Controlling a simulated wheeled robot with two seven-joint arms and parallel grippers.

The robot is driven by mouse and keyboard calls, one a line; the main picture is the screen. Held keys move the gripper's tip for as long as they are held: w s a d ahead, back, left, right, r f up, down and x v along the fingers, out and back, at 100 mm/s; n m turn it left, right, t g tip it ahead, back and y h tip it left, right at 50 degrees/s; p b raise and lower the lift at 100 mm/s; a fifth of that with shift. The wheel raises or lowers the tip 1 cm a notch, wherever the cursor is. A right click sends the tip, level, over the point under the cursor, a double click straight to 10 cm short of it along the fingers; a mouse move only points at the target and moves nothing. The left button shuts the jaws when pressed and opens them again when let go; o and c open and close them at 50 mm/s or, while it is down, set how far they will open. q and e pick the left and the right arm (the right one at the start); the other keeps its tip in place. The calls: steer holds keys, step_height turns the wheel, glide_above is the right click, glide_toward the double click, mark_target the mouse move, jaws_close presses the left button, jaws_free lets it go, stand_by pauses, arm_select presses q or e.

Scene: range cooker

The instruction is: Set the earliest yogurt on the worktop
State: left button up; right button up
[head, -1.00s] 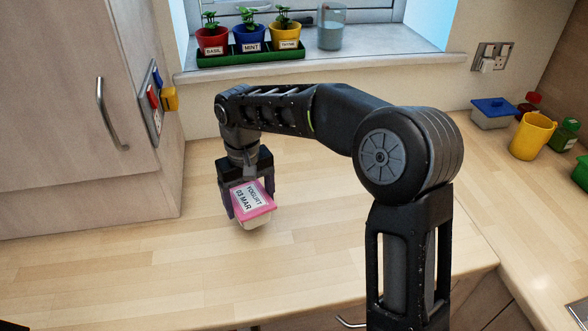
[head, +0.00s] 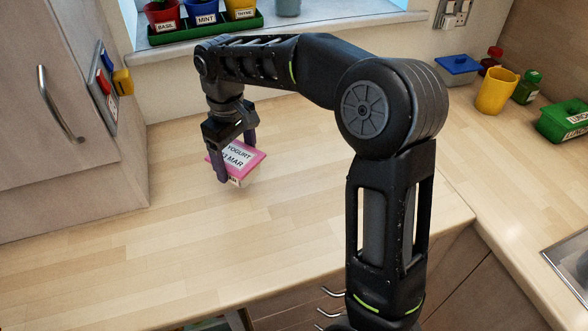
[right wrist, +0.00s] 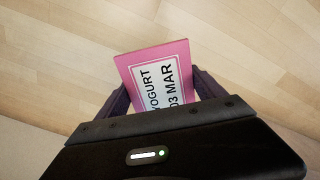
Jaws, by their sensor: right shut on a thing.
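The yogurt (head: 240,158) is a small pot with a pink lid and a white label; the label in the right wrist view (right wrist: 160,80) reads "YOGURT 03 MAR". My right gripper (head: 235,160) is shut on it, a finger on either side, over the wooden worktop (head: 150,260). I cannot tell whether the pot's base touches the worktop. The pot looks about level, lid up. My left gripper is not in view.
A yellow mug (head: 497,92), a blue-lidded tub (head: 458,68) and a green lunch box (head: 568,120) stand at the right. Herb pots in a green tray (head: 200,36) sit on the windowsill. The worktop around the yogurt is clear.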

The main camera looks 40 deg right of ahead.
steer(key=s+d+r+n+b, duration=0.1)
steer(key=s+d+r+n, duration=0.1)
steer(key=s+d+n, duration=0.2)
steer(key=s+d+r+n, duration=0.2)
steer(key=d+n, duration=0.4)
steer(key=d, duration=0.3)
steer(key=shift+s+r+n+b, duration=0.25)
steer(key=shift+s+n+b, duration=0.15)
steer(key=shift+s, duration=0.45)
steer(key=shift+f, duration=3.15)
step_height(320, 180, down, 4)
steer(key=shift+a+r+p, duration=0.1)
steer(key=shift+r+p, duration=0.15)
steer(key=shift+p, duration=0.2)
steer(key=shift+f, duration=0.15)
